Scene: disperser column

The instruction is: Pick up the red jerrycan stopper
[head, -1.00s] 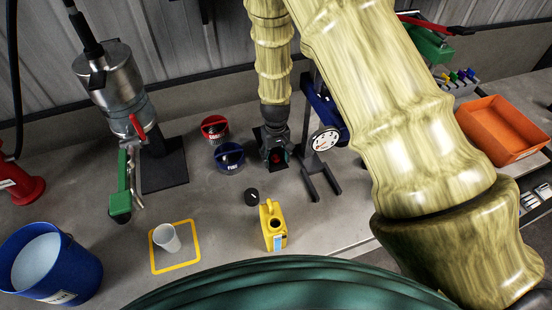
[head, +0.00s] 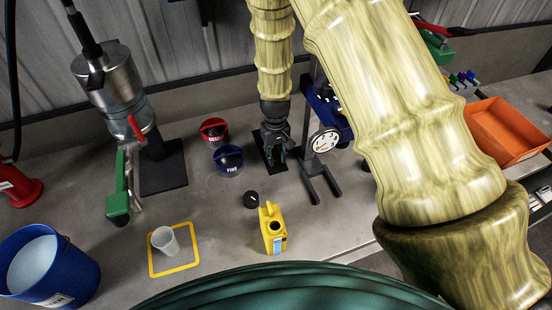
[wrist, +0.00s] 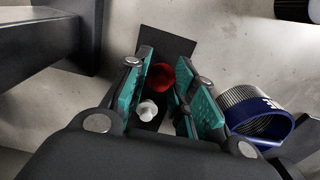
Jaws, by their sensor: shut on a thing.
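The red stopper (wrist: 160,77) shows between the fingers of my gripper in the wrist view, above a black mat (wrist: 166,45). A small white part (wrist: 149,110) shows just nearer the palm; I cannot tell whether it belongs to the stopper. My gripper (wrist: 163,88) is shut on the stopper. In the head view my gripper (head: 277,155) points down over the mat, and the stopper is hidden there. The yellow jerrycan (head: 273,235) stands upright in front of my gripper, its dark mouth uncovered.
A blue-rimmed tub (head: 229,160) and a red-rimmed tub (head: 214,131) stand left of my gripper; the blue one is close in the wrist view. A gauge stand (head: 324,140) is close on the right. A black cap (head: 251,199) lies behind the jerrycan. A cup (head: 165,240) stands front left.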

